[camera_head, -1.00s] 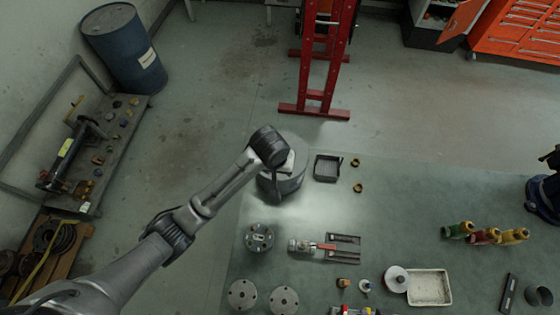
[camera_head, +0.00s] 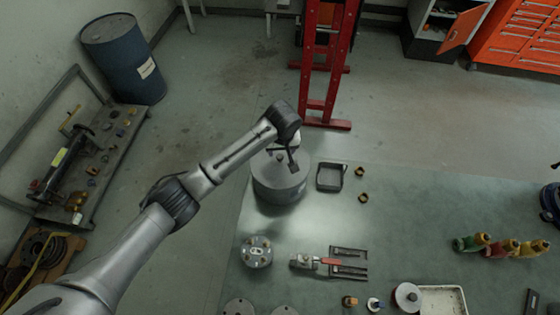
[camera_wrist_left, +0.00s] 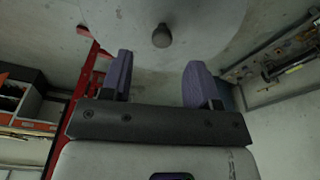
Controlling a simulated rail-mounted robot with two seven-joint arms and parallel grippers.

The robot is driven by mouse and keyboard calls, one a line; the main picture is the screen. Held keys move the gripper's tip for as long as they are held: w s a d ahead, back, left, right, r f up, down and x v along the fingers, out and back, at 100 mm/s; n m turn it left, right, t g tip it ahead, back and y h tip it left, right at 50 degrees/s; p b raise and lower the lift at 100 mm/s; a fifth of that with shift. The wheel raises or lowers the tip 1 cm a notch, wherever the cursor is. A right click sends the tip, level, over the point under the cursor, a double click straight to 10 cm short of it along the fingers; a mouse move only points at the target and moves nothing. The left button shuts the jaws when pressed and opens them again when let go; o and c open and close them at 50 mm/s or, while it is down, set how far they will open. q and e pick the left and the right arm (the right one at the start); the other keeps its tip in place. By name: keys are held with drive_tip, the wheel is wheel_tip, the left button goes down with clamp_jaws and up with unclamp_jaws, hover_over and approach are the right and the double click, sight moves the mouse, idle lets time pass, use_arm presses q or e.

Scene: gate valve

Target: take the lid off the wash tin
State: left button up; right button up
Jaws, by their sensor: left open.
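The wash tin (camera_head: 276,196) is a grey round tin standing on the left part of the workbench. Its flat grey lid (camera_head: 268,172) is on it. My left gripper (camera_head: 292,163) is over the lid, towards its right side. In the left wrist view the pale lid (camera_wrist_left: 205,28) fills the top, with a dark round knob (camera_wrist_left: 162,36) near its middle. The two purple-grey fingers of my left gripper (camera_wrist_left: 158,74) are open and empty. The knob lies beyond the gap between them, apart from both fingertips. My right gripper is not in view.
A dark square tray (camera_head: 329,178) and two brass nuts (camera_head: 360,171) lie right of the tin. A red frame (camera_head: 325,110) stands behind the bench.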

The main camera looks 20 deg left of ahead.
sight(280, 156)
use_arm(q)
drive_tip(key=shift+w+a+f, duration=0.1)
drive_tip(key=shift+w+f, duration=0.05)
drive_tip(key=shift+f, duration=0.9)
drive_tip(key=shift+w+a+f, duration=0.1)
drive_tip(key=shift+a+f, duration=0.05)
drive_tip(key=shift+f, duration=0.9)
drive_tip(key=shift+w+a+f, duration=0.1)
drive_tip(key=shift+w+f, duration=0.05)
drive_tip(key=shift+f, duration=0.9)
clamp_jaws()
